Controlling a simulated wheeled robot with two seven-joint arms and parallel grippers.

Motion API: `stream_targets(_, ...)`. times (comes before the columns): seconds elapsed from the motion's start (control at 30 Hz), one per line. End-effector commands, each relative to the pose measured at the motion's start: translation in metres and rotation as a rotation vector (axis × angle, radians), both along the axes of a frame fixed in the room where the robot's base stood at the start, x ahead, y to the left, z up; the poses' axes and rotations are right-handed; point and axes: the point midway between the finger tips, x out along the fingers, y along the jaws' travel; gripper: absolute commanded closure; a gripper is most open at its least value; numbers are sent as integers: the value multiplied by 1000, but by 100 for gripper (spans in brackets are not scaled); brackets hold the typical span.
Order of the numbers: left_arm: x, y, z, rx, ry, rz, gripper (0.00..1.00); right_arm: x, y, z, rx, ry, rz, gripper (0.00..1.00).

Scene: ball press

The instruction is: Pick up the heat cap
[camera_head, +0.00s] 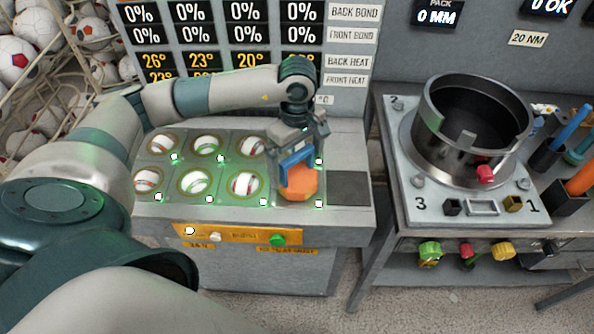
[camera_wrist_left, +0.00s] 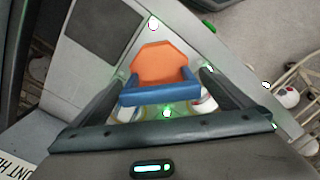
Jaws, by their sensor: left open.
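The heat cap looks to be the orange hexagonal piece (camera_head: 298,183) with a blue bar handle (camera_head: 297,158), at the front right of the panel grid on the press bench. In the left wrist view the orange piece (camera_wrist_left: 160,63) lies beyond the blue handle (camera_wrist_left: 158,94). My left gripper (camera_head: 297,150) reaches over it from behind, pointing down. Its jaws are open, with dark fingers on either side of the handle in the left wrist view (camera_wrist_left: 163,85). I cannot tell whether they touch it. My right gripper is not in view.
Several round white-and-red pieces sit in the panel grid (camera_head: 205,145) left of the cap. A dark square pad (camera_head: 349,188) lies to its right. A steel pot (camera_head: 470,130) stands on the right-hand bench. A rack of balls (camera_head: 60,60) is at far left.

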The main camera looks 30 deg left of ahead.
Motion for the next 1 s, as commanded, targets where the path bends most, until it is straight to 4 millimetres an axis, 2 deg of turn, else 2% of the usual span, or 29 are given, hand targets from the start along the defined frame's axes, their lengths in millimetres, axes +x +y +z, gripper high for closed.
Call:
stream_targets(0.47,0,0,-1,0,-1,-1,0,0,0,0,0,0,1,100)
stream_targets(0.57,0,0,-1,0,-1,-1,21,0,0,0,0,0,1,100)
stream_targets(0.8,0,0,-1,0,-1,-1,79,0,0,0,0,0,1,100)
stream_targets(0.83,0,0,-1,0,-1,-1,85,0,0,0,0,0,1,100)
stream_targets(1.0,1,0,0,-1,-3,-1,85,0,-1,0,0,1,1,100)
